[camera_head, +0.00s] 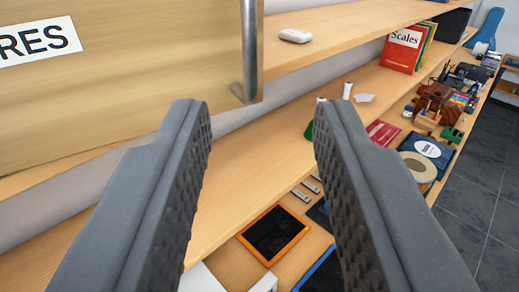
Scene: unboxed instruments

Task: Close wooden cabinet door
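The wooden cabinet door (120,95) fills the upper left of the view. It bears a white label (38,42) reading "RES", cut off by the picture edge. A vertical metal bar handle (249,50) is fixed near the door's right edge. My gripper (258,115) is open, its two dark textured fingers wide apart with nothing between them. The fingertips are just below and to the right of the handle in the picture; no contact shows. The door's hinge side is out of view, and I cannot tell how far open it stands.
Wooden shelves (330,38) run back to the right. They hold a small white device (295,36), a red "Scales" book (402,48), a tape roll (418,167) and an orange-framed tablet (273,234). Dark tiled floor (480,200) lies clear at the right.

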